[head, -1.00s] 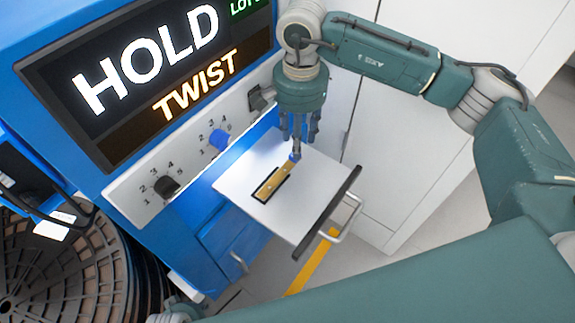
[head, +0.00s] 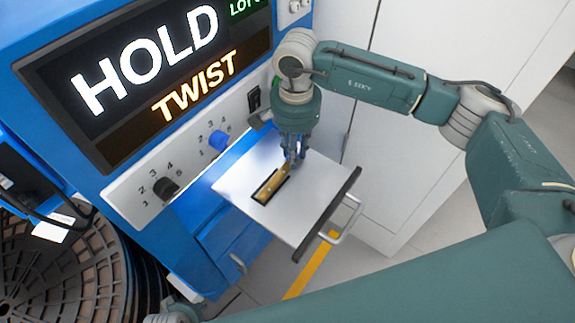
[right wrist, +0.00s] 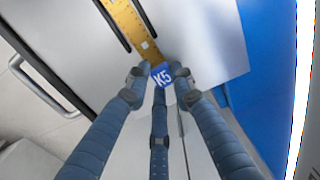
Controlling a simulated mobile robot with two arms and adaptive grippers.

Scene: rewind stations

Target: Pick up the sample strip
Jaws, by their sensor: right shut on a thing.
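The sample strip is a gold-yellow strip (head: 271,186) with a blue end tab marked K5 (right wrist: 162,77). Its gold part (right wrist: 126,22) lies along a black-edged slot on a white drawer top (head: 300,217). My right gripper (head: 294,160) is shut on the blue tab, which shows between its fingertips in the right wrist view. In the head view the fingers hide the tab. I cannot tell whether the strip is lifted clear of the slot. My left gripper is not in view.
The white drawer has a dark front edge and a metal handle (head: 350,222). The blue machine has a screen reading HOLD TWIST (head: 160,70) and a black knob (head: 166,188) and blue knob (head: 219,141) below. A large brown reel (head: 60,265) stands at lower left.

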